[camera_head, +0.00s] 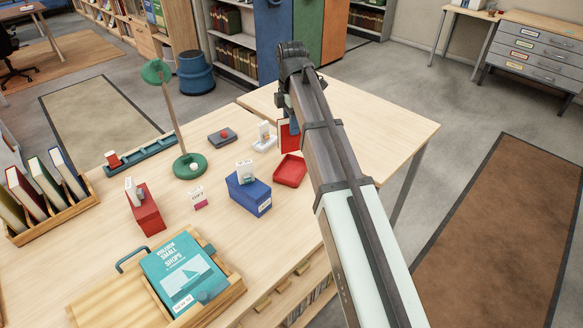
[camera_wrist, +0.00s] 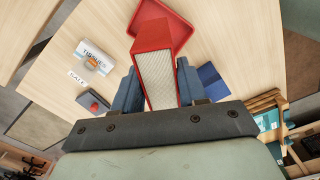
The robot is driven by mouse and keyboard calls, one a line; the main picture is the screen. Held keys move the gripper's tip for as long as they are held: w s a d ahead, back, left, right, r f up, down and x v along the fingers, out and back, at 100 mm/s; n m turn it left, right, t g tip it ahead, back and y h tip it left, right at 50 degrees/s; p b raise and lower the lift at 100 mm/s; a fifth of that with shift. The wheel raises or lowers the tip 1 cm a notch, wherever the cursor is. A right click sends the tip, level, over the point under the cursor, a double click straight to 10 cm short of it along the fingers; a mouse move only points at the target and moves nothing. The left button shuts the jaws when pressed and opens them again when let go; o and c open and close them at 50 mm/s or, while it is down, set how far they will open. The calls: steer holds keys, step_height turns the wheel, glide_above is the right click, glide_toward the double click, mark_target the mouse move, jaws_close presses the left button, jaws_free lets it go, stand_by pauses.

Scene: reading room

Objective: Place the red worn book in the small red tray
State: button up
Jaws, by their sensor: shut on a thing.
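The red book (camera_head: 289,138) is held on edge in my gripper (camera_wrist: 158,88). In the wrist view the red book (camera_wrist: 152,42) stands between the two blue fingers, its pale page block facing the camera. The small red tray (camera_head: 291,171) lies on the table in front of the book in the head view and looks empty. In the wrist view the tray (camera_wrist: 177,12) is partly hidden behind the book's far end. I cannot tell how high the book is above the table. My arm hides part of the book and most of my gripper in the head view.
A blue box (camera_head: 248,194) and a red box (camera_head: 146,210) stand left of the tray. A white tissue box (camera_head: 264,142) and a grey box with a red button (camera_head: 222,136) are nearby. A green lamp (camera_head: 190,166) rises further left. Bare tabletop lies right of my arm.

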mark_target(291, 148)
steer(key=n, duration=0.5)
steer(key=shift+f, duration=5)
steer(key=o, duration=1.2)
steer(key=shift+f, duration=0.1)
steer(key=shift+c, duration=0.2)
step_height(291, 148, up, 12)
steer(key=shift+r, duration=0.15)
steer(key=shift+d, duration=0.1)
